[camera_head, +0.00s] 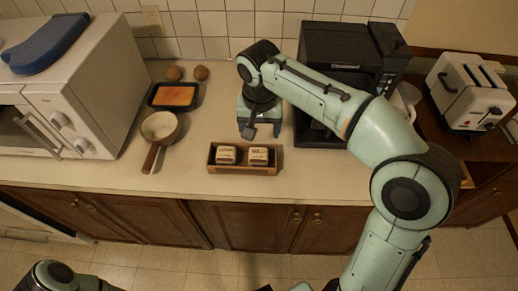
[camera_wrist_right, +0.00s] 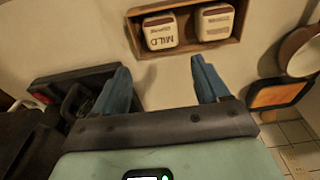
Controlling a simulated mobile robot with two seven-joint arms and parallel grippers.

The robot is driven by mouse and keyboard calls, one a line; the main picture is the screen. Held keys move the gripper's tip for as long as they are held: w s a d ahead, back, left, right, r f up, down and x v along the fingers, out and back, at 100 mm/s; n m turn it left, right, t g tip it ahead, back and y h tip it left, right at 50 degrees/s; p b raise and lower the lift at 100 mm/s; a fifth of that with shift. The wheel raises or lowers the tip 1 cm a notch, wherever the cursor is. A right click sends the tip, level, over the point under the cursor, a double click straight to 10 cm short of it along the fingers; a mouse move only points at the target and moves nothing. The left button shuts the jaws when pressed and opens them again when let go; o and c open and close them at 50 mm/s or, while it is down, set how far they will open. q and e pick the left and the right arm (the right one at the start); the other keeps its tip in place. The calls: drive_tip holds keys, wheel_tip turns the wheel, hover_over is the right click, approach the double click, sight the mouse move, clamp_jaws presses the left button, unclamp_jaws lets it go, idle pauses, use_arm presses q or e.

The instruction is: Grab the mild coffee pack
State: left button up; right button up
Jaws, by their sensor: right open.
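The mild coffee pack (camera_wrist_right: 160,32) is a small pale block with dark "MILD" lettering, in a wooden box (camera_wrist_right: 188,52). In the head view it is the right one of two packs (camera_head: 259,156) in the box (camera_head: 243,170) near the counter's front. The second pack (camera_wrist_right: 214,22) stands beside it, its lettering too small to read. My right gripper (camera_head: 261,130) is open and empty, above the counter just behind the box. In the wrist view its blue fingers (camera_wrist_right: 160,88) are apart and point toward the box, not touching either pack. My left gripper is out of view.
A saucepan (camera_head: 159,127), a dark tray with an orange surface (camera_head: 174,95) and two brown round items (camera_head: 187,73) lie left of the box. A black coffee machine (camera_head: 340,50) stands behind right. A microwave (camera_head: 95,90) fills the left. Counter around the box is clear.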

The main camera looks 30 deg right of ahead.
hover_over(259, 153)
drive_tip(key=f, duration=0.4)
drive_tip(key=f+b, duration=0.1)
drive_tip(key=f, duration=0.1)
drive_tip(key=shift+s+f, duration=0.15)
drive_tip(key=shift+s, duration=0.25)
drive_tip(key=shift+w+f, duration=0.2)
drive_tip(key=shift+f, duration=0.4)
drive_tip(key=f, duration=0.5)
drive_tip(key=shift+w, duration=0.25)
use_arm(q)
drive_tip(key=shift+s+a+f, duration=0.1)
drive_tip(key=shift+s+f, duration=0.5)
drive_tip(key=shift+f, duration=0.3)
use_arm(e)
drive_tip(key=c, duration=0.7)
